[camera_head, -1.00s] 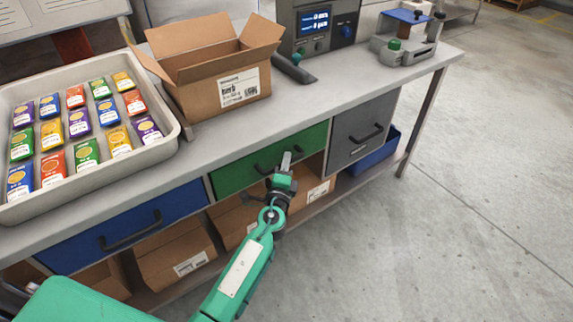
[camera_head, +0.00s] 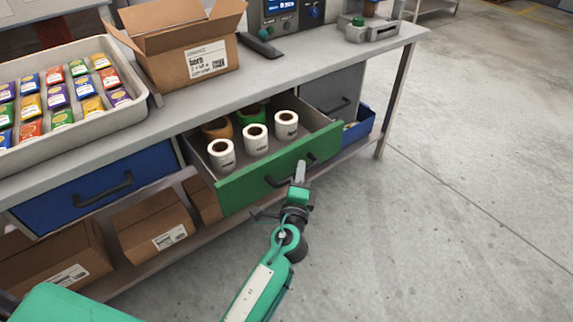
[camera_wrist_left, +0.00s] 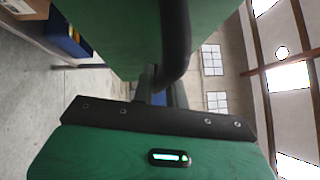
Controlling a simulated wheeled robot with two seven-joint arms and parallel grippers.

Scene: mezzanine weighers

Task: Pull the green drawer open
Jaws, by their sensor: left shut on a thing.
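The green drawer (camera_head: 240,190) in the middle of the bench stands pulled out, with its inside showing. It holds three white label rolls (camera_head: 255,139), an orange-brown roll (camera_head: 217,128) and a green thing (camera_head: 250,113) behind them. My left gripper (camera_head: 300,172) is at the right part of the drawer's front, shut on its dark handle (camera_head: 278,182). In the left wrist view the handle (camera_wrist_left: 175,45) runs down between my fingers, in front of the green drawer front (camera_wrist_left: 112,35). My right gripper is not in view.
A blue drawer (camera_head: 100,190) at left and a grey drawer (camera_head: 335,88) at right are closed. A tray of packets (camera_head: 140,112) and an open carton (camera_head: 190,68) stand on the bench. Cartons (camera_head: 152,226) fill the lower shelf. The floor (camera_head: 430,200) at right is clear.

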